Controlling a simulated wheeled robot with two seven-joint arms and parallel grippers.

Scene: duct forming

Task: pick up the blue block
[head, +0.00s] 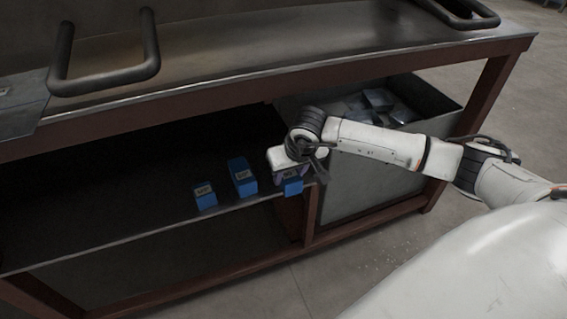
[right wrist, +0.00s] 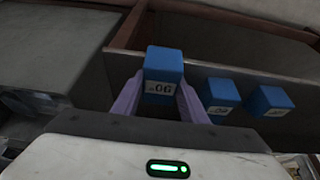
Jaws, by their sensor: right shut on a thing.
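A blue block (right wrist: 164,62) with a white label is between the two purple fingers of my right gripper (right wrist: 160,100) in the right wrist view. The gripper is shut on it. In the head view this block (head: 292,187) shows below the gripper (head: 291,176), at the shelf's front edge near a brown post. I cannot tell whether it touches the shelf. Two other labelled blue blocks stand on the shelf to its left, a taller-looking one (head: 242,177) and one farther left (head: 205,196). My left gripper is not in view.
The dark lower shelf (head: 120,235) is under a metal workbench top (head: 300,45) with bent handles (head: 105,70). A grey bin (head: 365,185) holding metal pieces is right of the post. The shelf's left part looks clear.

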